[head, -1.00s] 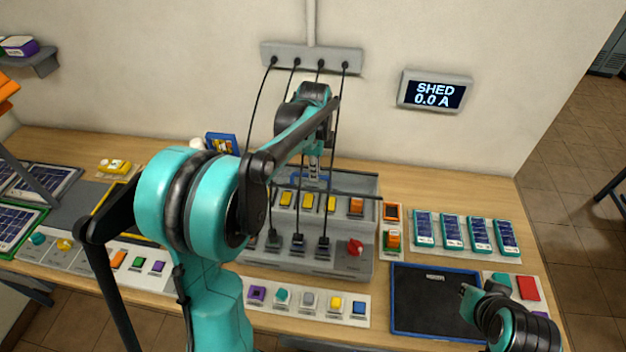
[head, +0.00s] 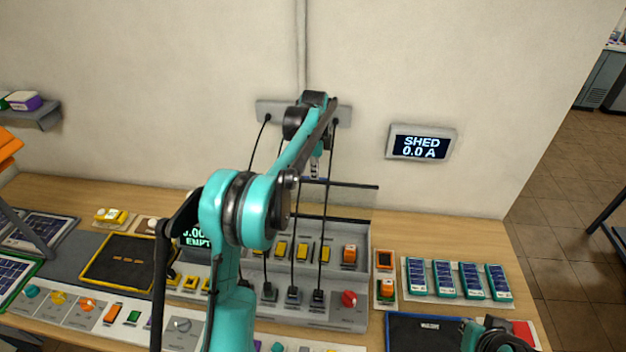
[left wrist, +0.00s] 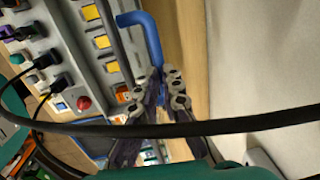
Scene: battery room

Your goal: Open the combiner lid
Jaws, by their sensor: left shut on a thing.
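The combiner (head: 342,316) is a grey box on the bench in the head view, with yellow and orange blocks, black plugs and a red knob. A thin dark bar (head: 352,185), apparently the lid's edge, stands above its back; the rest of the lid is hard to make out. My left gripper (head: 315,170) is above the combiner's back, partly hidden by my arm. In the left wrist view it is shut on a bent blue handle (left wrist: 150,38). My right gripper (head: 472,332) is at the lower right, cut off by the frame; its jaws are unclear.
Black cables (head: 328,215) hang from a wall strip (head: 268,110) to the plugs, close by my left arm. One cable (left wrist: 240,124) crosses the left wrist view. Blue cells (head: 444,279) stand right of the combiner. A wall display (head: 421,146) reads SHED 0.0 A.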

